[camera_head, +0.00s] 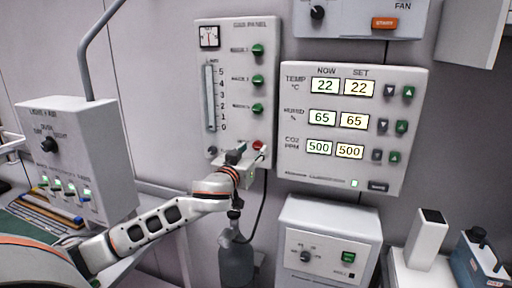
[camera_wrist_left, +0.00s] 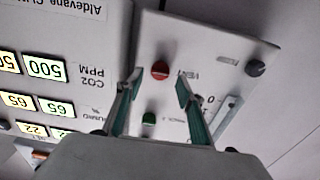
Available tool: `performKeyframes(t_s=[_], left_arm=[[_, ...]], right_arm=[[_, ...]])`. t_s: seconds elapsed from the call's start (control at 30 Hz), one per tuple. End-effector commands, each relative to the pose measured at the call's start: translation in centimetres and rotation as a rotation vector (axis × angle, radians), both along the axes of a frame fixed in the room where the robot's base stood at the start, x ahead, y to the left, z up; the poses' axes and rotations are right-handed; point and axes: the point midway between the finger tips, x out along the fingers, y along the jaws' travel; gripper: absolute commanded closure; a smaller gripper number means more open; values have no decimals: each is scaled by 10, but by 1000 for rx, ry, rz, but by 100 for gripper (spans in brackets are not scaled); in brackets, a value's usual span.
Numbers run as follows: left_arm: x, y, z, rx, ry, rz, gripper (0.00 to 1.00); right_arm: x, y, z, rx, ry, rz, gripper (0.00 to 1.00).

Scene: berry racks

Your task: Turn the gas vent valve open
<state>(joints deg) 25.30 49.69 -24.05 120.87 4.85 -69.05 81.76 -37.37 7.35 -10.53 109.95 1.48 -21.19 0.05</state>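The gas panel (camera_head: 228,40) is a pale upright plate on the wall with several green knobs and a red knob (camera_head: 258,145) low on its right side. My left gripper (camera_head: 248,156) is at the panel's lower right, at the red knob. In the left wrist view, which looks upside down, the red vent knob (camera_wrist_left: 160,70) shows between the two open fingertips of the left gripper (camera_wrist_left: 159,78). A VENT label is beside it. I cannot tell if the fingers touch the knob. A green knob (camera_wrist_left: 148,118) shows between the fingers too. My right gripper is out of view.
A display panel (camera_head: 415,80) hangs right of the gas panel. A grey bottle (camera_head: 236,262) with a hose stands below the left gripper. A light control box (camera_head: 100,140) is at left, a white unit (camera_head: 330,225) at lower right.

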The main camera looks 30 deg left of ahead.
Motion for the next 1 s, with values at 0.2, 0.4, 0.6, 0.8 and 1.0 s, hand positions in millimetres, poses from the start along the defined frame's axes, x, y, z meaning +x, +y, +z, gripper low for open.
performKeyframes(t_s=[0.2,0.4,0.6,0.8,1.0], left_arm=[[21,5,1,2,-1,1,62],[25,6,0,1,0,-1,62],[25,6,0,1,0,-1,78],[25,6,0,1,0,-1,100],[24,6,-1,13,4,0,100]], right_arm=[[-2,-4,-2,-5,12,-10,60],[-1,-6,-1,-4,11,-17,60],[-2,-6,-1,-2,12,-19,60],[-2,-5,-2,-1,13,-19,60],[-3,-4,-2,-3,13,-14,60]])
